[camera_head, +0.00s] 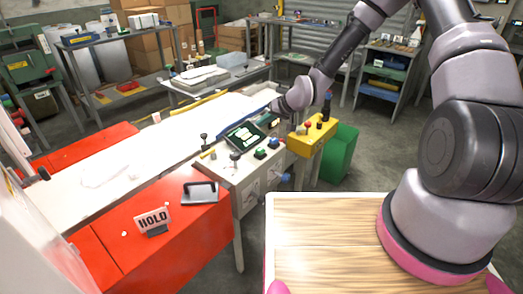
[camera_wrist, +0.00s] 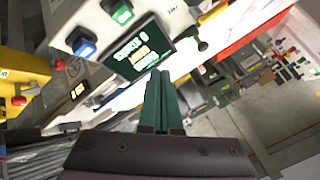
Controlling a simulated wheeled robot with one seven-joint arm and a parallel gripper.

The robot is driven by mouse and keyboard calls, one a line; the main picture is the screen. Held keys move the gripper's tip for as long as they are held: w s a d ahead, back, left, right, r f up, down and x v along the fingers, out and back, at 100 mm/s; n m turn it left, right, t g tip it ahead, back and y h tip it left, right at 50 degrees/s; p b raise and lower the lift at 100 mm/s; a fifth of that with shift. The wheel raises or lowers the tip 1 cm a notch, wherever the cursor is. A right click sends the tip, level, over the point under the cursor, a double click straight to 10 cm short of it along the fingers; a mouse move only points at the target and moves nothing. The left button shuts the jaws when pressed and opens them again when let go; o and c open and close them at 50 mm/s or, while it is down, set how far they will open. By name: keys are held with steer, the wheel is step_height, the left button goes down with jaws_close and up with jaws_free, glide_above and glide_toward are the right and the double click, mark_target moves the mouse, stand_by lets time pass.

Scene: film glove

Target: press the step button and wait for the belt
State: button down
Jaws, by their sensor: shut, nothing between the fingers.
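The control panel (camera_head: 236,166) stands beside the white belt (camera_head: 120,165). Its dark tilted screen (camera_head: 245,135) shows lines of light text, too small to read here; it also fills the upper middle of the wrist view (camera_wrist: 137,54). A green button (camera_wrist: 122,13) and a blue button (camera_wrist: 85,47) sit by the screen; I cannot read which one is the step button. My gripper (camera_wrist: 160,74) is shut and empty, its green fingers pointing toward the screen area. I cannot tell from the wrist view how far its tips are from the panel.
A HOLD sign (camera_head: 153,218) and a grey plate with a black handle (camera_head: 200,192) sit on the red cover (camera_head: 175,240). A wooden top (camera_head: 320,245) lies in front.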

mark_target(263, 151)
steer(key=shift+f, duration=4.4)
steer(key=shift+f, duration=0.15)
steer(key=shift+f, duration=0.25)
